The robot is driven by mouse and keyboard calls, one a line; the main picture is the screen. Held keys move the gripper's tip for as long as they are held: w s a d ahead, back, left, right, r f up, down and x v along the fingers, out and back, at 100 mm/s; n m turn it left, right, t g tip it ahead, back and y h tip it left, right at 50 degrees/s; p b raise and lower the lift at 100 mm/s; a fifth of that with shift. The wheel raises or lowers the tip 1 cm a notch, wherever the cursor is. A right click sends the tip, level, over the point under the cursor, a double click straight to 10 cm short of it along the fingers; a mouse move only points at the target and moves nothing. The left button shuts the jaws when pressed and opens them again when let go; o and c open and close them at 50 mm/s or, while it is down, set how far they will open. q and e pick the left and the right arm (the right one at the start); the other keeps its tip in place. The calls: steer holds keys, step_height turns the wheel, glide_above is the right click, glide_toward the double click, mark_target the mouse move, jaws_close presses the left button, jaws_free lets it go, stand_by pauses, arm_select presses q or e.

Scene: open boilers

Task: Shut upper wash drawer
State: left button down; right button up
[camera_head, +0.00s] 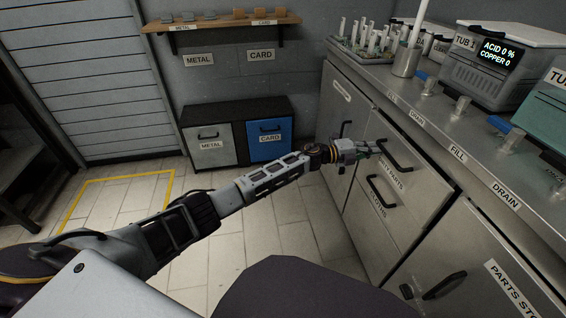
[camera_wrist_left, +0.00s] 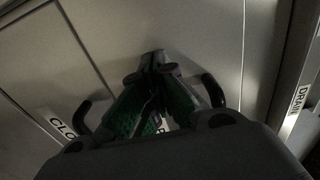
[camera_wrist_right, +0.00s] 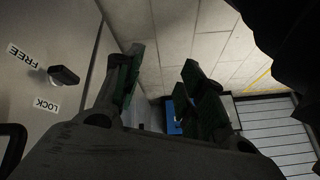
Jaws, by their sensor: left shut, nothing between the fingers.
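The upper wash drawer (camera_head: 412,160) is a grey metal front with a black bar handle (camera_head: 391,157) and a label ending in "PARTS". It looks nearly flush with the cabinet; I cannot tell if a small gap is left. Below it is the drawer labelled "CLOTHS" (camera_head: 376,215). My left gripper (camera_head: 372,148) is shut and empty, at the upper drawer's front beside its handle. In the left wrist view the closed fingertips (camera_wrist_left: 155,60) are close to the front, with the handle (camera_wrist_left: 214,92) to their right; contact is unclear. My right gripper (camera_wrist_right: 163,75) is open and empty.
The steel worktop (camera_head: 450,140) above the drawers carries a tub (camera_head: 485,80) and small valves. A door with a black handle (camera_head: 446,285) is at lower right. A knob (camera_wrist_right: 63,76) between "FREE" and "LOCK" is near my right gripper. Floor at left is clear.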

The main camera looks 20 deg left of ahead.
arm_select(q)
steer(key=shift+w+d+r, duration=0.15)
steer(key=shift+w+d, duration=0.2)
steer(key=shift+d, duration=0.15)
arm_select(e)
steer(key=shift+s+a+f, duration=0.15)
steer(key=shift+s+f, duration=0.3)
steer(key=shift+f, duration=0.2)
arm_select(q)
steer(key=shift+r, duration=0.1)
arm_select(e)
steer(key=shift+w+r, duration=0.2)
arm_select(q)
steer(key=p+v, duration=0.3)
steer(key=v, duration=1.1)
steer(key=shift+f+p, duration=0.25)
steer(key=shift+p, duration=0.15)
arm_select(e)
step_height(320, 180, up, 8)
steer(key=s+d+g+h, duration=0.1)
steer(key=s, duration=0.2)
steer(key=shift+d+r, duration=0.25)
steer(key=shift+d, duration=0.05)
arm_select(q)
steer(key=shift+s, duration=0.1)
arm_select(e)
steer(key=shift+w+n, duration=0.15)
steer(key=shift+n, duration=0.15)
